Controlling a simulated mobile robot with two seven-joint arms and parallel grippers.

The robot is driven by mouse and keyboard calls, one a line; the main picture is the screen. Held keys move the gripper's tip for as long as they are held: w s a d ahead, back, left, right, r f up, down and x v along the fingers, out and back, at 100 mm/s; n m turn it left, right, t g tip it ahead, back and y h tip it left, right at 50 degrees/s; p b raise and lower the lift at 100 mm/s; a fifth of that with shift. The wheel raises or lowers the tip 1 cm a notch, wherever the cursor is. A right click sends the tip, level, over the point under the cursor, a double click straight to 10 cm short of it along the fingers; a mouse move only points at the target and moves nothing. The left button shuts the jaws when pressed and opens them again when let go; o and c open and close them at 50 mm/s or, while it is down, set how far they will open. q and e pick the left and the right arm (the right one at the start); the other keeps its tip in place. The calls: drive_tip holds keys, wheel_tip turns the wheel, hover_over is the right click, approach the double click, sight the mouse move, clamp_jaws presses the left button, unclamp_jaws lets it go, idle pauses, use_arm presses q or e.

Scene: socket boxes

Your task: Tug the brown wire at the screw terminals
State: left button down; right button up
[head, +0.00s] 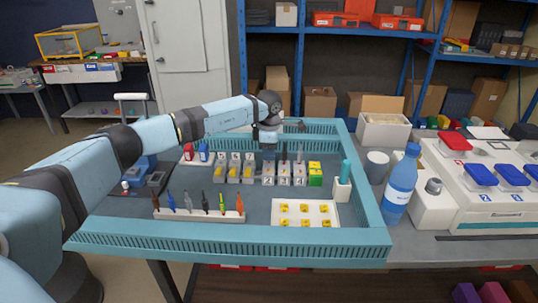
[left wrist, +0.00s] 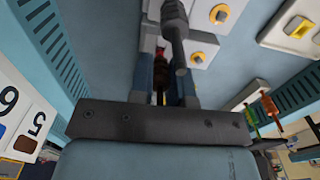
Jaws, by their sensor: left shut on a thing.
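My left gripper (head: 268,148) reaches over the far part of the blue tray, just above the row of grey-and-yellow terminal blocks (head: 284,173). In the left wrist view its two fingers (left wrist: 168,75) are shut on a small brown piece, which I take to be the brown wire (left wrist: 160,76). Only a little of this wire shows, and where its end sits is hidden. A dark grey rod-like part (left wrist: 174,28) crosses in front of the fingers. White blocks with round orange screws (left wrist: 219,14) lie beside them. My right gripper is not in view.
The teal tray rim (head: 230,246) surrounds the work area. A rack of several coloured slim tools (head: 200,215) stands at the front, beside a white plate with yellow parts (head: 305,214). A blue bottle (head: 401,185) and a grey cup (head: 377,165) stand right of the tray.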

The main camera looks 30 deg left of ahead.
use_arm(q)
drive_tip(key=shift+f, duration=0.2)
idle(0.6)
drive_tip(key=c, duration=0.6)
unclamp_jaws()
drive_tip(key=shift+r, duration=0.1)
wheel_tip(320, 180, up, 8)
drive_tip(key=p, duration=0.5)
drive_tip(key=shift+f, duration=0.25)
drive_tip(key=shift+f, duration=0.1)
